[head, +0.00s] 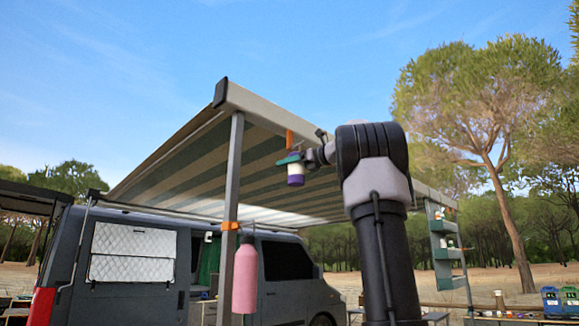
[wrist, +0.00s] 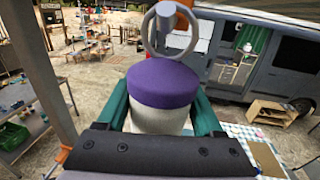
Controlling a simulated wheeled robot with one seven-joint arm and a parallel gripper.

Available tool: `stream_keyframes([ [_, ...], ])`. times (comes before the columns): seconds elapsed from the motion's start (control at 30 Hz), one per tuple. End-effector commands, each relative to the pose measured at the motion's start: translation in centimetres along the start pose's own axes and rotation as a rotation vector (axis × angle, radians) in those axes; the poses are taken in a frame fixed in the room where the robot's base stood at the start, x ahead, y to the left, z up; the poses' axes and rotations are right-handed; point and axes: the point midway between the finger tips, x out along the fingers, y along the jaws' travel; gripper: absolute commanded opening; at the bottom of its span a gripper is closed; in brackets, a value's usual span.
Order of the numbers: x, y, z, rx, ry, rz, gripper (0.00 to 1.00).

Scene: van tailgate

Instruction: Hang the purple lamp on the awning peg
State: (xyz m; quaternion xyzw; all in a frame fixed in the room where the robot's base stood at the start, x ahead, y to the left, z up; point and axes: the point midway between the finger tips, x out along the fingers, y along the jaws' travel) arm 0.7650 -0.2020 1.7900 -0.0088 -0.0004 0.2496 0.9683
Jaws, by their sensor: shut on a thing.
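The purple lamp has a purple cap (wrist: 163,84), a pale body and a grey ring (wrist: 147,45) on top. My gripper (wrist: 160,118) is shut on the pale body, a teal finger on each side. In the head view the lamp (head: 296,180) hangs at my gripper (head: 290,159), just under the awning's front beam (head: 265,106). An orange mount (head: 289,137) sits on the beam right above it. In the wrist view a grey peg end (wrist: 170,17) overlaps the upper part of the ring. I cannot tell whether the peg passes through the ring.
A pink bottle (head: 245,278) hangs from an orange clamp (head: 229,226) on the awning post (head: 231,180), left of my arm. The grey van (head: 130,260) stands behind under the striped awning. A green shelf (head: 444,240) hangs at the right. Open sky lies above the beam.

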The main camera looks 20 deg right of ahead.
Motion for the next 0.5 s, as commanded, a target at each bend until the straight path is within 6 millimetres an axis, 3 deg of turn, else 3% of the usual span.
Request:
stream_keyframes([
  [0.07, -0.02, 0.02, 0.05, -0.001, -0.001, 0.0, 0.0],
  [0.1, -0.02, 0.03, 0.05, -0.001, -0.001, 0.0, 0.8],
  [0.17, -0.02, 0.03, 0.05, 0.0, -0.001, 0.0, 1.0],
  [0.5, -0.78, -0.03, 0.03, 0.0, 0.0, -0.001, 1.0],
])
